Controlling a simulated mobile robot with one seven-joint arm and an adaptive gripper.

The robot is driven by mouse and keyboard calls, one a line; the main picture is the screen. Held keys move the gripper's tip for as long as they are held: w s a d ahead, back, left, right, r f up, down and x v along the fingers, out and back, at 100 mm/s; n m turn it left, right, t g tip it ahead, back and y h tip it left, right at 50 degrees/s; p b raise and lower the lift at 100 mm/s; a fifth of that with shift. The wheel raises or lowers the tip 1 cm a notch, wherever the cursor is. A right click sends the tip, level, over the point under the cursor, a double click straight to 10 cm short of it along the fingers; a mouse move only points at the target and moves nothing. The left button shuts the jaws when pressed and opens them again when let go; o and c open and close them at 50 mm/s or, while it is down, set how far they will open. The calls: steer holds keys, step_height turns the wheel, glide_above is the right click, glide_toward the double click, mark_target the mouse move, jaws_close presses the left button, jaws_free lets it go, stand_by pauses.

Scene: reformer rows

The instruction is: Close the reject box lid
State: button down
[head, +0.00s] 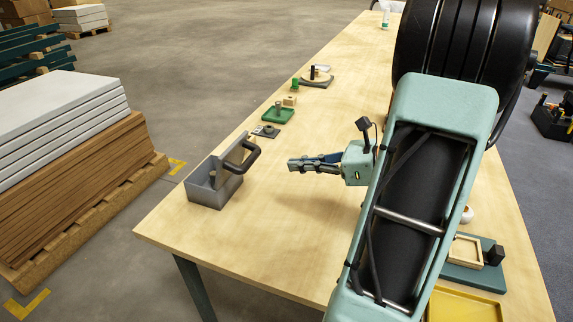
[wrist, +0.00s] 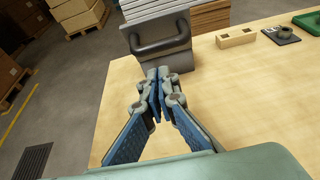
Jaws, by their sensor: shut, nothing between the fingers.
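The grey reject box (head: 213,194) sits near the table's left edge in the head view, its top open with something small and brown inside. Its grey lid (head: 233,147) appears to stand raised, with a thick black handle (head: 253,153). In the wrist view the handle (wrist: 160,46) shows across the grey panel, just beyond my fingertips. My gripper (head: 291,164) is shut and empty, right of the box and apart from it, pointing towards it. Its closed fingers fill the middle of the wrist view (wrist: 158,73). The lid's hinge is not clear.
A wooden block (wrist: 236,38), a dark plate with a ring (head: 265,131) and a green tray (head: 277,115) lie behind the box. Stacked boards (head: 75,180) stand on the floor at left. The table between gripper and box is clear.

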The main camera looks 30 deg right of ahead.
steer(key=b+x, duration=0.1)
steer(key=x, duration=0.8)
steer(key=shift+w+a, duration=0.1)
steer(key=shift+a, duration=0.05)
steer(key=shift+w+a+r+g+p, duration=0.1)
steer(key=shift+a+r+g+p, duration=0.15)
steer(key=shift+p, duration=0.4)
